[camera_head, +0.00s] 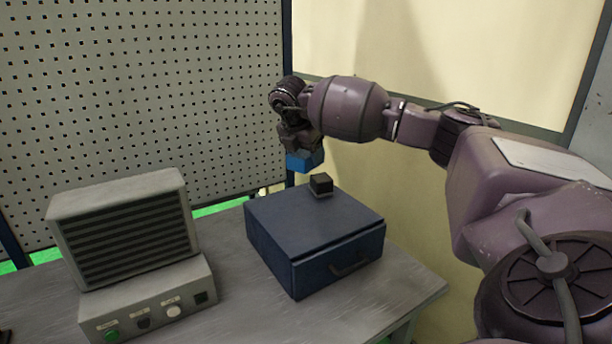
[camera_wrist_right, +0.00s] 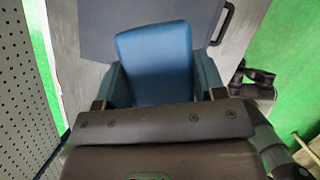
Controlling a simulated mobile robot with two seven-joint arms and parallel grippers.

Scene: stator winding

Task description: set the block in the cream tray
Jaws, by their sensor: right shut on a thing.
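In the right wrist view the block (camera_wrist_right: 156,62) fills the space between the two fingers of the right gripper (camera_wrist_right: 160,80). The block's far end points towards the box. No cream tray shows clearly in either view. My left gripper is not in view.
The dark blue box (camera_head: 292,222) with a front handle stands on the grey table (camera_head: 225,300). A grey slatted unit with buttons (camera_head: 130,235) stands at left. A perforated panel (camera_head: 140,90) rises behind.

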